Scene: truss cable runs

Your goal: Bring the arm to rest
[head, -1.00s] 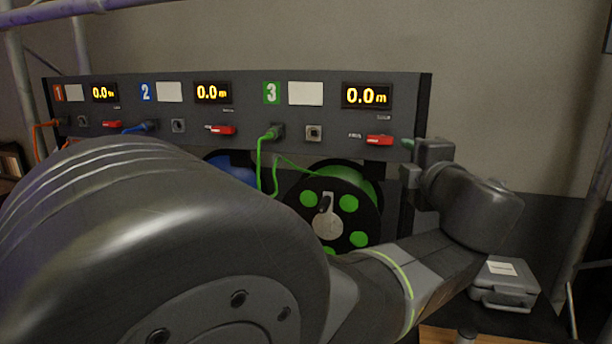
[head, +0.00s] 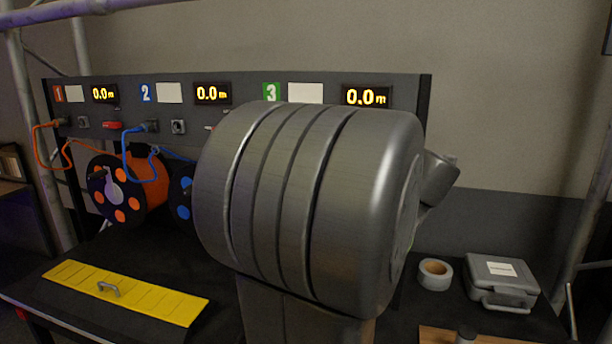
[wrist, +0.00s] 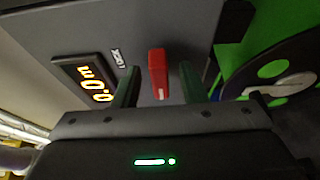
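My gripper (wrist: 158,80) shows in the wrist view with its two green-grey fingers apart and nothing held between them. A red lever (wrist: 158,72) on the panel appears in the gap between the fingers, with space on both sides; I cannot tell how deep it lies. The panel's lit 0.0 m display (wrist: 91,79) is just left of the fingers. In the head view my arm covers the middle of the picture, and my gripper is hidden behind it.
The grey panel (head: 222,118) carries channels 1 to 3. An orange reel (head: 147,188) and a partly hidden blue reel (head: 183,196) sit below it. A green reel (wrist: 262,42) is beside the gripper. A yellow strip (head: 150,291), tape roll (head: 435,274) and grey case (head: 500,284) lie on the bench.

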